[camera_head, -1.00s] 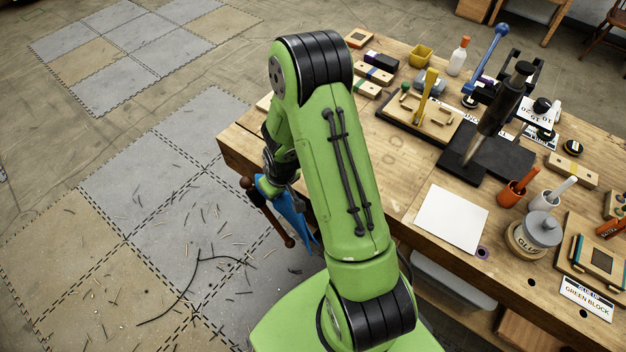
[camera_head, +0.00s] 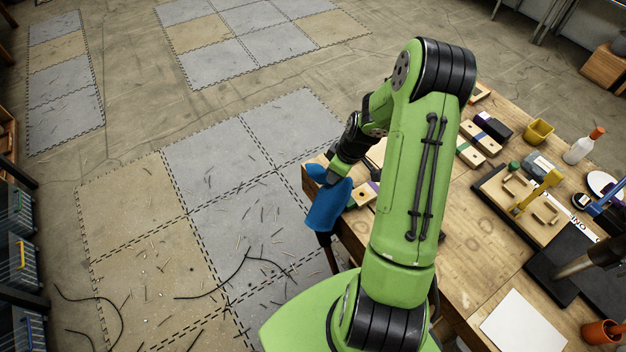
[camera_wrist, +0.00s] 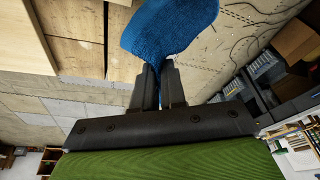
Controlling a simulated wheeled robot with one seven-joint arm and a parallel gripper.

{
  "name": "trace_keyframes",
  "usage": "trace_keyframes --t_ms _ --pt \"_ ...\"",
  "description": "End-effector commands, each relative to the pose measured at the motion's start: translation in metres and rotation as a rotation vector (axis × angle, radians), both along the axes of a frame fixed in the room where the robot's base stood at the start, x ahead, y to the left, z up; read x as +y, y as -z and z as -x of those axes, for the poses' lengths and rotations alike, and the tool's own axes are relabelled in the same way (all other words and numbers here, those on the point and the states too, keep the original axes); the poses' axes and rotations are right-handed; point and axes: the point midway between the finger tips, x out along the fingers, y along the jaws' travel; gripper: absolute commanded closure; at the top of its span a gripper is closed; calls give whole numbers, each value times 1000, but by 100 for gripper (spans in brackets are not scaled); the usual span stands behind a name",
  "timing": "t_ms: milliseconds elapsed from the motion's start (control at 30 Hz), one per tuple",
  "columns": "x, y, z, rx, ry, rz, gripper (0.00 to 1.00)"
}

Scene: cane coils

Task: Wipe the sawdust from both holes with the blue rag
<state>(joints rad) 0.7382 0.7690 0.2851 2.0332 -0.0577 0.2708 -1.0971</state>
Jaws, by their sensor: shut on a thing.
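Two faint round marks (camera_head: 480,228) show on the bench top to the right of my arm. I cannot tell whether they are holes or hold sawdust. My arm hides part of the bench's left end.
On the bench stand a pegged wooden board (camera_head: 525,200), a yellow cup (camera_head: 539,131), a bottle (camera_head: 583,146), an orange cup (camera_head: 602,332) and a white sheet (camera_head: 520,325). Cane scraps litter the floor mats (camera_head: 140,210). Dark shelving (camera_head: 20,260) stands at far left.

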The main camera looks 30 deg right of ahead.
Motion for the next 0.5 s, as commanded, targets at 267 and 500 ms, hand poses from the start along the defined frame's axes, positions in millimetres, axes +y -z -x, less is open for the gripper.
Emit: trace_keyframes --t_ms 267,500 --pt "-61 -50 28 -76 -269 -33 100" --pt "-65 -29 31 -85 -306 -34 100"
